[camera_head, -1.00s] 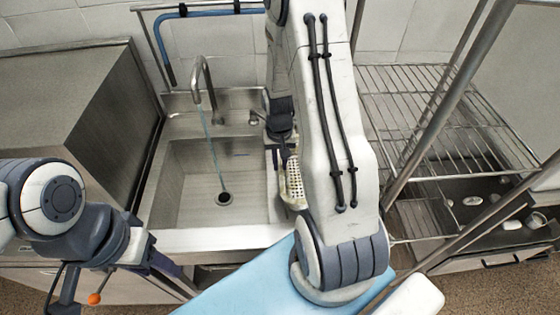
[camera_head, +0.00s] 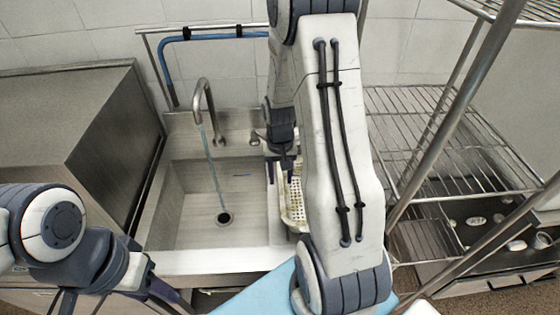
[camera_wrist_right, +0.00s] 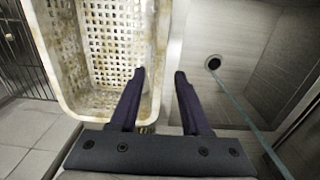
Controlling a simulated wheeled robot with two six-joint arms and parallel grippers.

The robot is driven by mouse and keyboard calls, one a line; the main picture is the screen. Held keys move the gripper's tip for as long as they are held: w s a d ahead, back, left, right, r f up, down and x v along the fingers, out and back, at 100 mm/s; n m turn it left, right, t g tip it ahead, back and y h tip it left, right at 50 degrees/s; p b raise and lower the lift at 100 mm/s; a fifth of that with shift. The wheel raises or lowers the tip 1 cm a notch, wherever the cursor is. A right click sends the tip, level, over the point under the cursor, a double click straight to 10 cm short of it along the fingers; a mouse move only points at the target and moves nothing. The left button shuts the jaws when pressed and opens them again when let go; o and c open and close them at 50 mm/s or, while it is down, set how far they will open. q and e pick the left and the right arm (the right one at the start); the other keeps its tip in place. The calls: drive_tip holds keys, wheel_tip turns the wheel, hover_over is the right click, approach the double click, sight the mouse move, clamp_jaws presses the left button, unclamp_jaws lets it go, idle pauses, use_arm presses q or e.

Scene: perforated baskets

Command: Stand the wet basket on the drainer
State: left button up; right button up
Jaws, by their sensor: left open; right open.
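The cream perforated basket (camera_head: 294,208) is at the right rim of the sink, partly hidden behind my right arm in the head view. In the right wrist view the basket (camera_wrist_right: 108,100) fills the upper left, with brownish stains on its rim. My right gripper (camera_wrist_right: 159,74) is open there, one finger over the basket's inside and the other on the sink side, with the basket's wall between them. In the head view its fingertips (camera_head: 287,168) are small and dark. My left gripper (camera_head: 165,292) is low at the left, mostly cut off, away from the basket.
The steel sink (camera_head: 165,205) has a thin stream running from its tap (camera_head: 205,100) to the drain. A wire rack shelf (camera_head: 440,140) stands at the right, with metal posts (camera_head: 455,110) in front. A steel cabinet (camera_head: 80,120) is at the left.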

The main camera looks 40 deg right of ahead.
wheel_tip(320, 180, up, 9)
drive_tip(key=a+r+n, duration=0.2)
drive_tip(key=a+n, duration=0.1)
drive_tip(key=a, duration=0.6)
drive_tip(key=s+a+r+n+y, duration=0.1)
drive_tip(key=s+a+r+n, duration=0.2)
drive_tip(key=s+a+n, duration=0.7)
drive_tip(key=s+a+b, duration=0.1)
drive_tip(key=s+a, duration=0.6)
drive_tip(key=s, duration=0.1)
drive_tip(key=shift+a+n, duration=0.35)
drive_tip(key=shift+n, duration=0.05)
drive_tip(key=shift+w+r, duration=0.1)
